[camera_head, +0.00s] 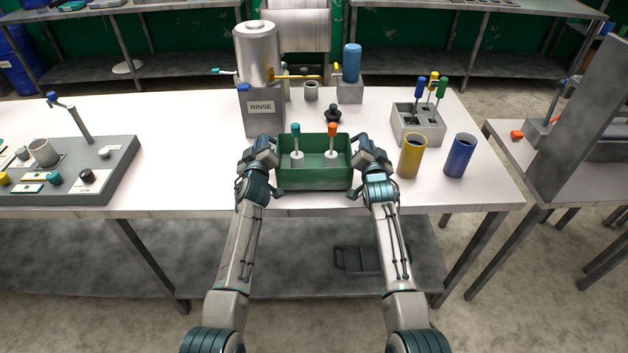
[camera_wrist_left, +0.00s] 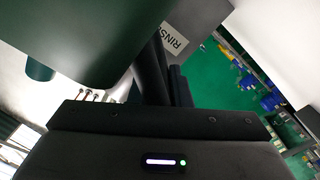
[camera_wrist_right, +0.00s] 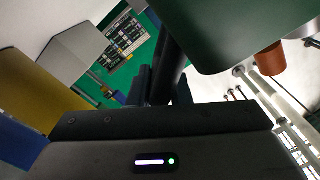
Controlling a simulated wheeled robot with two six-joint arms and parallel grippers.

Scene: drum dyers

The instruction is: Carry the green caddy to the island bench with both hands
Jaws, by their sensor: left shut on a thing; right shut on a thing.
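The green caddy (camera_head: 314,178) is an open box at the front middle of the white-topped bench (camera_head: 340,205). It holds two upright items with white lower parts, one with a teal top (camera_head: 295,130) and one with an orange top (camera_head: 332,129). My left gripper (camera_head: 268,165) is shut on the caddy's left side, and my right gripper (camera_head: 360,165) is shut on its right side. The caddy's green wall fills part of the left wrist view (camera_wrist_left: 85,40) and the right wrist view (camera_wrist_right: 225,35). Whether its base touches the bench top is unclear.
The grey RINSE block (camera_head: 262,112) with a metal tank stands behind left. A black knob-like item (camera_head: 333,113) is behind the caddy. Yellow (camera_head: 411,156) and blue (camera_head: 459,156) cups and a grey holder (camera_head: 417,124) stand right. A grey panel (camera_head: 75,170) lies left.

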